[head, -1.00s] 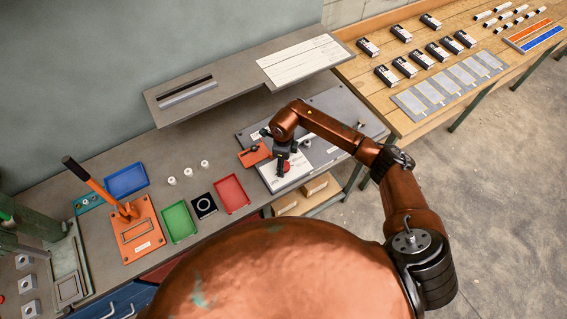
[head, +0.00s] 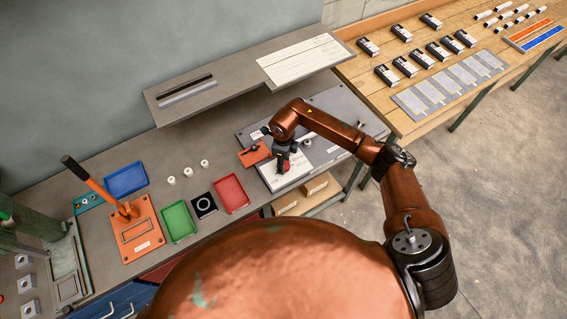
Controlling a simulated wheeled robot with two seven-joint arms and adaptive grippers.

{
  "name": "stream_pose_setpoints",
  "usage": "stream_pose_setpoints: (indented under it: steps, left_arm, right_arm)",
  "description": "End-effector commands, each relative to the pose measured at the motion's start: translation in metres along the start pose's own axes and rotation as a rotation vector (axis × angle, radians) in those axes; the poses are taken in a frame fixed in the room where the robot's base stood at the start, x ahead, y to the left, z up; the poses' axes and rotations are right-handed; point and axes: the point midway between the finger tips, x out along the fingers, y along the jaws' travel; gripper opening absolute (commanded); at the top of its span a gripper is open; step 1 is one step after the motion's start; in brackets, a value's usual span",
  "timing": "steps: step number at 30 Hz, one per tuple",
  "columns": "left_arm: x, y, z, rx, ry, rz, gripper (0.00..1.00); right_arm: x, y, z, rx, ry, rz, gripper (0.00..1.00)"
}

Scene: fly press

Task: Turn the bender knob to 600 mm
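My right gripper (head: 283,162) points down over a white plate (head: 291,177) on the grey base plate (head: 343,100) at the bench's right end. A small red part (head: 284,169) shows at its fingertips, perhaps a knob; its dial marks are too small to read. The fingers overlap it, so I cannot tell whether they grip it. An orange block (head: 247,158) with a dark handle on top sits just left of the white plate. A small knob-like post (head: 361,125) stands on the base plate's right part. My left gripper is not in view.
A raised grey shelf (head: 222,85) overhangs the bench behind. Red (head: 232,194), green (head: 180,222) and blue (head: 126,180) trays and an orange lever press (head: 137,229) stand to the left. A wooden table (head: 400,118) with black boxes is at the right.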

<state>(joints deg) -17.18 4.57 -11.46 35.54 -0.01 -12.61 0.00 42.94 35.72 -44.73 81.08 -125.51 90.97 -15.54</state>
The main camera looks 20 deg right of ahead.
Motion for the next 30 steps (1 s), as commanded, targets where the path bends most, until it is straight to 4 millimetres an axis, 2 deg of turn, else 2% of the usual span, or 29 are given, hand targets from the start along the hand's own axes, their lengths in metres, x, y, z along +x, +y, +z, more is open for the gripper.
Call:
stream_pose_setpoints:
  steps: [15,30]
  left_arm:
    - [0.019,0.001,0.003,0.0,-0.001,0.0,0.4]
    - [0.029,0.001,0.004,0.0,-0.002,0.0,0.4]
  right_arm:
    - [0.001,-0.001,0.0,0.431,0.0,-0.002,0.13]
    - [0.0,0.0,0.0,0.907,0.0,-0.001,0.13]
